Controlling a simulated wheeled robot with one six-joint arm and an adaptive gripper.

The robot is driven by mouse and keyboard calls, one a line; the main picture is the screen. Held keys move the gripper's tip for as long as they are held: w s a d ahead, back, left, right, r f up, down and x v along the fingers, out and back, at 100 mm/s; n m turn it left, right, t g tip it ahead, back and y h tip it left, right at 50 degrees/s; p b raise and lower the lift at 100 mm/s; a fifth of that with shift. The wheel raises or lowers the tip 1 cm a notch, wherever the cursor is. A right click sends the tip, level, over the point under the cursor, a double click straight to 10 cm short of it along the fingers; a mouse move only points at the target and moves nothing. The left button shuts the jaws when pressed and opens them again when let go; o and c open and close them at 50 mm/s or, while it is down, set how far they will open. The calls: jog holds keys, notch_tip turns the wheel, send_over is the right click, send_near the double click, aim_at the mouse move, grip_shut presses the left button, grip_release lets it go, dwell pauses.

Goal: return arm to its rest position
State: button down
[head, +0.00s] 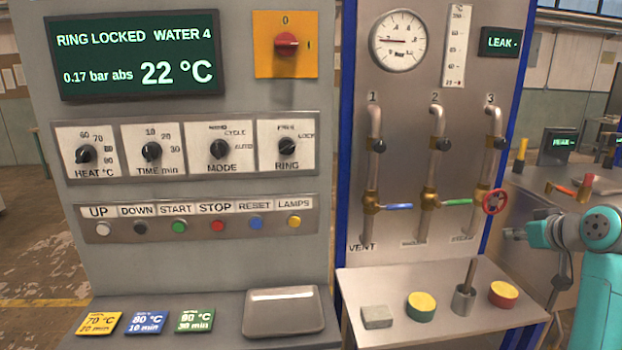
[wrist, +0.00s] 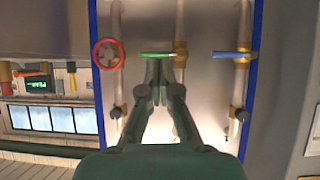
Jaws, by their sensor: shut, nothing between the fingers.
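My gripper (wrist: 158,75) is shut and empty in the wrist view, its fingertips together. They line up with the green valve handle (wrist: 157,54), between the red handwheel (wrist: 108,53) and the blue handle (wrist: 231,53); the gap to the panel is hard to judge. In the head view my teal arm (head: 602,262) is folded at the right edge, to the right of the pipe panel (head: 400,110).
The head view shows the blue handle (head: 398,206), green handle (head: 458,202) and red handwheel (head: 495,201). Below, a shelf (head: 385,335) carries a grey block (head: 377,317), two round pads and a holder with a rod (head: 464,299). The display (head: 135,56) reads RING LOCKED, 22 °C.

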jog(key=s+a+f+m, duration=0.1)
jog(key=s+a+f, duration=0.3)
jog(key=f, duration=0.5)
jog(key=s+a+f+t, duration=0.1)
jog(key=s+a+f, duration=0.1)
jog(key=a+f, duration=0.6)
jog(key=s+a+f+m, duration=0.1)
jog(key=s+a+f, duration=0.15)
jog(key=f, duration=0.85)
jog(key=s+a+f+h, duration=0.1)
jog(key=s+a+f, duration=0.55)
jog(key=s, duration=0.25)
jog(key=s+a+f+t, duration=0.1)
jog(key=s+a+f, duration=0.15)
jog(key=s, duration=0.65)
jog(key=s+a+f, duration=0.1)
jog(key=s+a, duration=0.3)
jog(key=s, duration=0.5)
jog(key=s+a+r+n, duration=0.1)
jog(key=s+r, duration=0.3)
jog(key=s, duration=0.5)
jog(key=s+a+r+t+y, duration=0.1)
jog(key=s+a+r, duration=0.2)
jog(key=s, duration=0.6)
notch_tip(320, 180, up, 2)
jog(key=shift+s+r+n, duration=0.15)
jog(key=shift+s+n, duration=0.05)
jog(key=shift+n, duration=0.2)
